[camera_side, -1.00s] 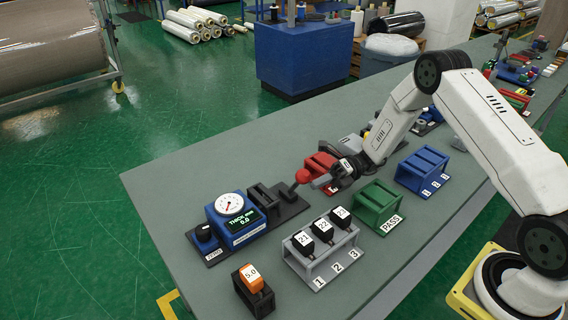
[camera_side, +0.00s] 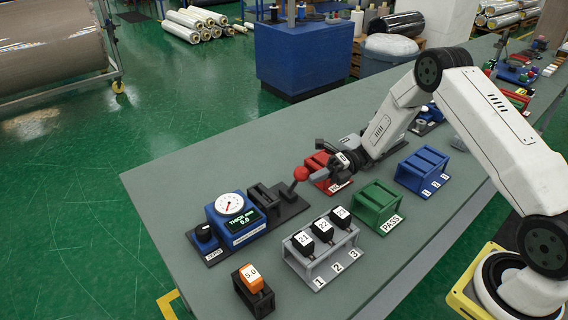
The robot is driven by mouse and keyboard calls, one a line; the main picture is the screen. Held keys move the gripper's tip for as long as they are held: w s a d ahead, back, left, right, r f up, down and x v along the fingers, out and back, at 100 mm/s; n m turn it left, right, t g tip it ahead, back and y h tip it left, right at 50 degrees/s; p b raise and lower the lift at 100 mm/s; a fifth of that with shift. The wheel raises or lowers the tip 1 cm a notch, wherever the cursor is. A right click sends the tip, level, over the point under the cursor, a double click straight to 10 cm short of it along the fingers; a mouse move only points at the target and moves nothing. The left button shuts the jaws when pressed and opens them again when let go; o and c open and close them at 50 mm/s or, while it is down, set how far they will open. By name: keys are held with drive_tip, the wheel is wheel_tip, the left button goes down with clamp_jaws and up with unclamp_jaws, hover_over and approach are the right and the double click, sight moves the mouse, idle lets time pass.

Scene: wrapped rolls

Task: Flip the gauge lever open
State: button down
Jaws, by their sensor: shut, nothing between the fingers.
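The blue thickness gauge (camera_side: 239,222) stands on a dark base, with a round white dial and a display reading 0.0. A black slotted block (camera_side: 265,199) sits to its right on the same base. The gauge lever (camera_side: 293,187) stands at the right end of the base and is topped by a red ball knob (camera_side: 301,174). My gripper (camera_side: 313,179) is shut and empty, just to the right of the knob. In this view I cannot tell whether it touches the knob.
A grey rack (camera_side: 309,266) holds black blocks marked 21, 22 and 23. An orange block marked 5.0 (camera_side: 251,278) sits in a black holder in front. A green PASS rack (camera_side: 377,205), a red rack (camera_side: 318,163) partly behind my gripper, and a blue rack (camera_side: 424,170) stand nearby.

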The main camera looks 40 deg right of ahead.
drive_tip(key=w+r+m, duration=0.2)
drive_tip(key=w+m, duration=0.2)
drive_tip(key=w, duration=0.7)
drive_tip(key=shift+m, duration=0.4)
drive_tip(key=shift+w+r, duration=0.1)
drive_tip(key=shift+w, duration=0.1)
idle(0.4)
drive_tip(key=shift+s+d+r, duration=0.1)
drive_tip(key=shift+s+d, duration=0.05)
drive_tip(key=shift+d, duration=1.5)
drive_tip(key=shift+s+d+r, duration=0.1)
drive_tip(key=shift+s+d, duration=0.1)
drive_tip(key=shift+d, duration=1.5)
drive_tip(key=shift+s+d+r, duration=0.1)
drive_tip(key=shift+s+d, duration=0.05)
drive_tip(key=shift+d, duration=1.5)
